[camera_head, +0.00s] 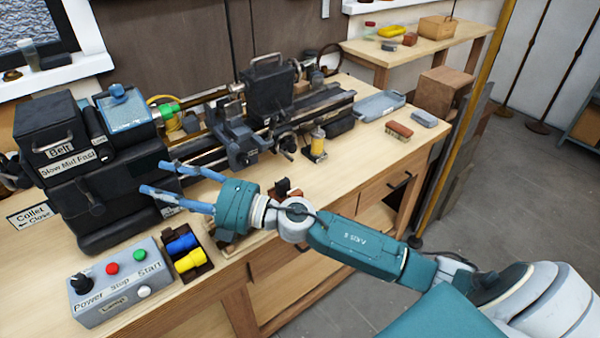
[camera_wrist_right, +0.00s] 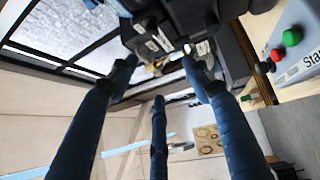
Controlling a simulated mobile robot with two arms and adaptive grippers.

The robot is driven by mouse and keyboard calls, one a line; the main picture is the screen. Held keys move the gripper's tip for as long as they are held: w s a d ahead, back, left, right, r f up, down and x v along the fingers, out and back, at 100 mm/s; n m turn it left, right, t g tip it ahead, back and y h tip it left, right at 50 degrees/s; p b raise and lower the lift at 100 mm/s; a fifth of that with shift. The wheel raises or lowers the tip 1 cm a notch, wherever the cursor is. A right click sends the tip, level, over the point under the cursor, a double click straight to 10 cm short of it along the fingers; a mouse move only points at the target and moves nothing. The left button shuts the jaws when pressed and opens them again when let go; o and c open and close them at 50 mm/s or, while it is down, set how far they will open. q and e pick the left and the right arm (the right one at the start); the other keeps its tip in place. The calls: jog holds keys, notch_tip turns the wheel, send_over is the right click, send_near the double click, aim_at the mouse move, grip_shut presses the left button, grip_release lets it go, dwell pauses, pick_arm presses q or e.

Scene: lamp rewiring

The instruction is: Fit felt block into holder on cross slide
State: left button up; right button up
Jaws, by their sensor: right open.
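My right gripper (camera_head: 155,180) reaches in from the right, its blue fingers spread and empty in front of the lathe's dark headstock (camera_head: 110,160). Its fingers also show in the right wrist view (camera_wrist_right: 160,80), apart with nothing between them. The cross slide (camera_head: 238,140) sits mid-lathe, right of the gripper; I cannot clearly make out its holder. A small grey block (camera_head: 424,118) lies at the bench's right end; it may be the felt block, but I cannot be sure. My left gripper is not in view.
A control box (camera_head: 118,280) with buttons stands at the front left, beside a tray holding blue and yellow pieces (camera_head: 188,252). A brush (camera_head: 399,130) and a grey tray (camera_head: 380,105) lie at the bench's right. The bench front (camera_head: 370,165) right of the lathe is mostly clear.

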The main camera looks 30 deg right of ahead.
aim_at(296, 193)
jog(key=d+f+n+g+h, duration=0.4)
jog(key=d+f+n+g, duration=0.2)
jog(key=f+n+g, duration=0.3)
jog(key=d+f+h, duration=0.1)
jog(key=d, duration=0.3)
jog(key=d+f+n+h, duration=0.1)
jog(key=d+f+h, duration=0.1)
jog(key=d, duration=0.2)
jog(key=d+f+h, duration=0.1)
jog(key=d, duration=0.3)
jog(key=shift+w+f+h+p, duration=0.1)
jog(key=shift+f+h+p, duration=0.05)
jog(key=shift+h+p, duration=0.2)
jog(key=s+d+g+h, duration=0.1)
jog(key=d+h, duration=0.4)
jog(key=d, duration=0.9)
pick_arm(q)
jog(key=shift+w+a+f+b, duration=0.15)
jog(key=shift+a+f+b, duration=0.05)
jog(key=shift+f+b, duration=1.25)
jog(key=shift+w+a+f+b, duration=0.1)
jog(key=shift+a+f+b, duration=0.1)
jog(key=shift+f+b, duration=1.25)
pick_arm(e)
jog(key=shift+m, duration=0.3)
jog(key=shift+x, duration=4)
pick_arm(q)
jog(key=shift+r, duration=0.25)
pick_arm(e)
jog(key=shift+a, duration=0.1)
